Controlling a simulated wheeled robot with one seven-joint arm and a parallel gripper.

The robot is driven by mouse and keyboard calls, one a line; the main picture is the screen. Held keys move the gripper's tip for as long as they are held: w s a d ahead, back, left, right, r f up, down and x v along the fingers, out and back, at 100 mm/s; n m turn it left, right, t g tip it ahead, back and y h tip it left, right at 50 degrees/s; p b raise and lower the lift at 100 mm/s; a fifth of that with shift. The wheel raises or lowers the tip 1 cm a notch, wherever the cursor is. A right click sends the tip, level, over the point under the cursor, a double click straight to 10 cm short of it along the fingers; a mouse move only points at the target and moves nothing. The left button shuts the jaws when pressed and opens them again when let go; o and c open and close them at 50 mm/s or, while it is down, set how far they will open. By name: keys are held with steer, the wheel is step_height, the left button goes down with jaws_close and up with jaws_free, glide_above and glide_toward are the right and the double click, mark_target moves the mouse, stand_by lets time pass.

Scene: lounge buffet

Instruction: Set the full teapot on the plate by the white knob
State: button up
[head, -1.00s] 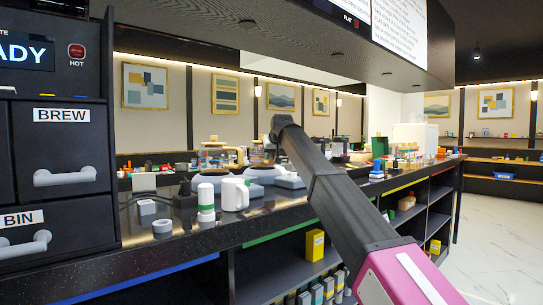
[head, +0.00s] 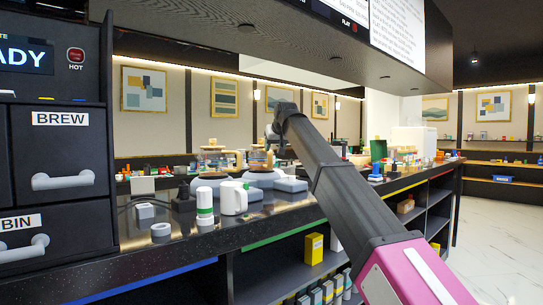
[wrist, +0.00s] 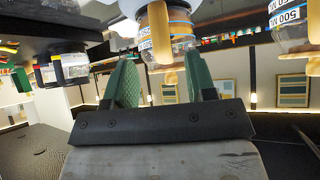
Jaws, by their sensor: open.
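Two glass pots with tan handles and lids, a left pot (head: 210,159) and a right pot (head: 259,159), stand on round pale plates (head: 262,180) on the counter in the head view. My arm partly hides the right one. I cannot tell which pot is full or pick out the white knob. The wrist view is upside down. My gripper (wrist: 162,82) has its two green fingers apart. A glass pot with a tan handle (wrist: 160,32) shows beyond and between them, apparently not held. Another pot with a 500 ML label (wrist: 290,32) is at the right.
A white mug (head: 233,198) and a green-and-white canister (head: 204,205) stand at the front of the counter. A shelf unit overhangs the counter.

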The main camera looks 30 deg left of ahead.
steer(key=shift+v, duration=2.5)
